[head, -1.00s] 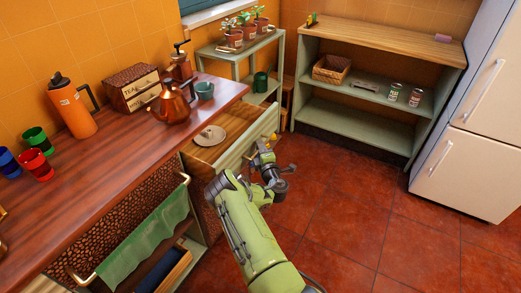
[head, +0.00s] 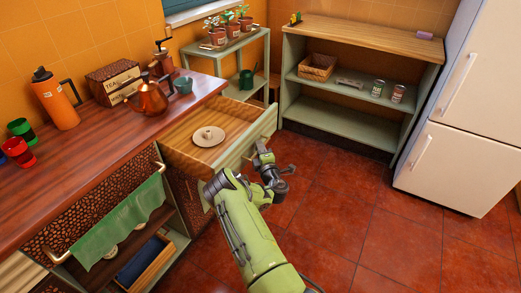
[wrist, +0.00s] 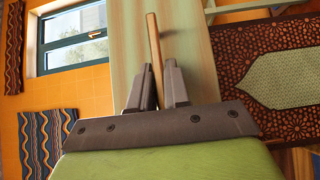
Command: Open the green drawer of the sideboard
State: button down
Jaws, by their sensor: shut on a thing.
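The green drawer (head: 264,124) is pulled well out of the right end of the sideboard (head: 110,136). Its wooden inside shows, with a pale round plate (head: 209,136) that has a small knob-like piece in its middle. My gripper (head: 263,156) is at the outer face of the drawer front. In the wrist view, the pale green front (wrist: 195,55) lies behind my fingers (wrist: 158,92), which are closed on the slim wooden bar handle (wrist: 154,45). In the head view the handle is mostly hidden by my gripper.
An orange flask (head: 56,104), a tea box (head: 112,83) and a copper kettle (head: 149,99) stand on the countertop. A green cloth (head: 115,230) hangs on a rail below. An open shelf (head: 345,98) and fridge (head: 450,150) stand beyond. The tiled floor (head: 350,220) right of my arm is clear.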

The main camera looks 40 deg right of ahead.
jog(key=c, duration=1.2)
grip_release()
jog(key=shift+s, duration=0.2)
jog(key=b+v, duration=0.2)
jog(key=v, duration=1.3)
jog(key=shift+s+a, duration=0.15)
jog(key=shift+a, duration=0.1)
